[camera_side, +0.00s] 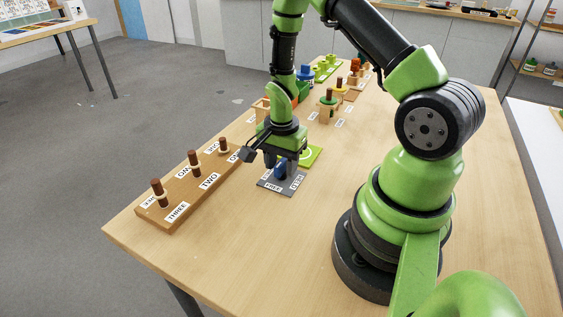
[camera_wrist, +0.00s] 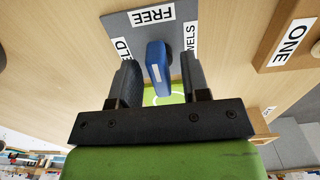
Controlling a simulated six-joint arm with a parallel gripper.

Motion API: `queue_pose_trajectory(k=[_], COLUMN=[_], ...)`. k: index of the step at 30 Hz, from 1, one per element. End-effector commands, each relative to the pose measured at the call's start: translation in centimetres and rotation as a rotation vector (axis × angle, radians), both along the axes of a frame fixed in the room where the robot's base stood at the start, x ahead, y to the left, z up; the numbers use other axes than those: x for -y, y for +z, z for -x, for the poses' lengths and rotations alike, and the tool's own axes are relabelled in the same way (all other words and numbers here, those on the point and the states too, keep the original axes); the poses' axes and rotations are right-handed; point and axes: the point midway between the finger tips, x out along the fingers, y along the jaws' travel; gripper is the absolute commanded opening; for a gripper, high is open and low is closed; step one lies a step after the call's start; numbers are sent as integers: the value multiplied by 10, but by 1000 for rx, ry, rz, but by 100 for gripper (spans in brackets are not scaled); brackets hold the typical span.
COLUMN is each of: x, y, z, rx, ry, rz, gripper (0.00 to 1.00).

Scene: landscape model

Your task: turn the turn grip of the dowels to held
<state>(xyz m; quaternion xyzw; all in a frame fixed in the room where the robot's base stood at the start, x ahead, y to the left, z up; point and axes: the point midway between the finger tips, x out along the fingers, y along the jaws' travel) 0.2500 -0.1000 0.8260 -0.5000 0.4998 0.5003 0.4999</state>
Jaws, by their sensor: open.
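The blue turn grip (camera_wrist: 157,68) stands on a grey plate (camera_wrist: 118,24) with the labels FREE, partly hidden HELD, and one ending in WELS. In the wrist view, the grip's long side runs toward FREE, and it has a pale mark on it. My gripper (camera_wrist: 160,62) is open, with one finger on each side of the grip; gaps show between the grip and both fingers. In the side view, my gripper (camera_side: 281,165) is low over the plate (camera_side: 268,182), and the grip (camera_side: 281,171) shows between the fingers.
A wooden board (camera_side: 177,193) with brown pegs, pale rings and number labels lies to the left. A bright green plate (camera_side: 313,156) lies just behind the grey plate. Several small blocks and stands fill the table's far end. The table's front is clear.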

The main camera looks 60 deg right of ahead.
Motion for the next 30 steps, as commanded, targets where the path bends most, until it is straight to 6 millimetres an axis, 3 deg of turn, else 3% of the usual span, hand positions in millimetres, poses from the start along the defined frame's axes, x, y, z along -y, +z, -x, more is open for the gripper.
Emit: queue_pose_trajectory(k=[8,13,23,30], x=[0,0,0,0], y=[-1,-1,-1,-1], z=[0,0,0,0], rx=[0,0,0,0], ry=[0,0,22,138], rz=[0,0,0,1], gripper=[40,1,0,0])
